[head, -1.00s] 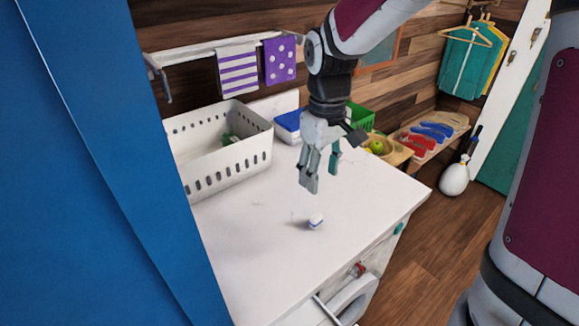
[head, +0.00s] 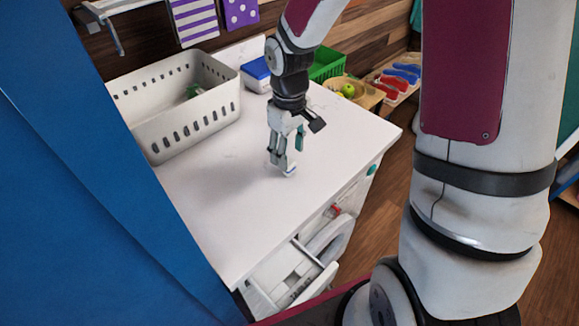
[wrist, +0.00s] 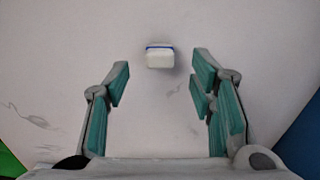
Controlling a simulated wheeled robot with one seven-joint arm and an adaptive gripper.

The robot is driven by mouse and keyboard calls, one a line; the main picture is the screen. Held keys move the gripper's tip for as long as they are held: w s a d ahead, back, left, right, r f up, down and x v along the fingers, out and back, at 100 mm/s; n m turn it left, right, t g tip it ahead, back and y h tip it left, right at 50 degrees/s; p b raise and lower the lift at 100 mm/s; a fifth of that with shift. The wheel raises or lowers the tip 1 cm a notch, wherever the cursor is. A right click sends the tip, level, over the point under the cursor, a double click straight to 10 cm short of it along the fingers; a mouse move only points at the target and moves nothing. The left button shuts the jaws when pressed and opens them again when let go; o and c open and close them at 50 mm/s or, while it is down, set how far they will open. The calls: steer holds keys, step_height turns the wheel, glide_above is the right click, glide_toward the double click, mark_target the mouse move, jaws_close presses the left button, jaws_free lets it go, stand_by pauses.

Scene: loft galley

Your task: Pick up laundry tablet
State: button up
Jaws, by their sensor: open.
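The laundry tablet (wrist: 160,57) is a small white block with a blue band, lying on the white top of the washing machine. In the wrist view it lies just beyond the fingertips, centred between them and apart from both. My gripper (wrist: 160,80) is open and empty, with teal pads on its fingers. In the head view my gripper (head: 282,168) points down close above the top, and its fingers partly hide the tablet (head: 290,171).
A white perforated basket (head: 190,130) stands at the back left of the top. A blue-lidded box (head: 257,73) and a green basket (head: 327,64) stand behind. A blue panel (head: 70,200) rises at the left. An open drawer (head: 285,280) juts from the front.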

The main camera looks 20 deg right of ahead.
mark_target(289, 162)
steer(key=shift+f, duration=1.6)
steer(key=c, duration=1)
steer(key=shift+r, duration=0.1)
steer(key=shift+c, duration=0.2)
